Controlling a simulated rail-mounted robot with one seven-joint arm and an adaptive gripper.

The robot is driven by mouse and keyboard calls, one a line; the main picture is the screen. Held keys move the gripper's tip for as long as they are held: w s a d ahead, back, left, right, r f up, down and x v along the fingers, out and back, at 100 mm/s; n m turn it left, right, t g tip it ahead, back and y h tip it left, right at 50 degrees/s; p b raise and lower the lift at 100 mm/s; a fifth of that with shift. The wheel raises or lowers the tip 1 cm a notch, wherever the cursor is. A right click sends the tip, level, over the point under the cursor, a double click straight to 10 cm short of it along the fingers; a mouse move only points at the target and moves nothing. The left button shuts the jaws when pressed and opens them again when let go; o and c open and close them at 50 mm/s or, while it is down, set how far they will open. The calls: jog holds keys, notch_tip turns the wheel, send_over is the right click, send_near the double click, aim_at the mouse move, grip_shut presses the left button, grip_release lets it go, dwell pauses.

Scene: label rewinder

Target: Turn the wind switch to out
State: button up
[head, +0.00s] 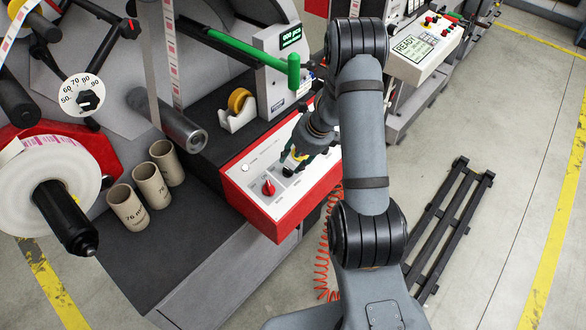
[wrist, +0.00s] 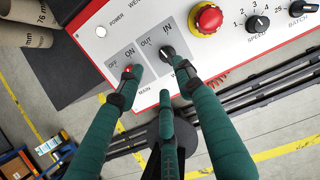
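The wind switch (wrist: 167,51) is a small dark knob on a grey plate marked OUT and IN in the wrist view. Its exact pointing is hard to make out. My gripper (wrist: 156,76) is open over the panel, its green fingers spread. The right fingertip is close to the wind switch; whether it touches I cannot tell. The left fingertip overlaps the red main switch, marked OFF and ON. In the head view my gripper (head: 292,162) is over the white panel of the red control box (head: 279,220) and hides the wind switch. The main switch (head: 268,187) shows there.
A red emergency button (wrist: 208,18), speed knob (wrist: 257,24) and batch knob (wrist: 303,7) sit farther right on the panel. A green-handled lever (head: 250,52), tape dispenser (head: 238,108) and several cardboard cores (head: 152,184) stand near the box.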

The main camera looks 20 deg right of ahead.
aim_at(288, 170)
jog(key=x, duration=0.5)
jog(key=b+x, duration=0.1)
jog(key=x, duration=0.1)
jog(key=shift+w+d+f, duration=0.2)
jog(key=shift+d+f, duration=0.1)
jog(key=shift+f, duration=0.1)
jog(key=shift+w+d+f, duration=0.1)
jog(key=shift+f, duration=0.05)
jog(key=shift+c, duration=0.6)
jog(key=c, duration=0.7)
grip_shut()
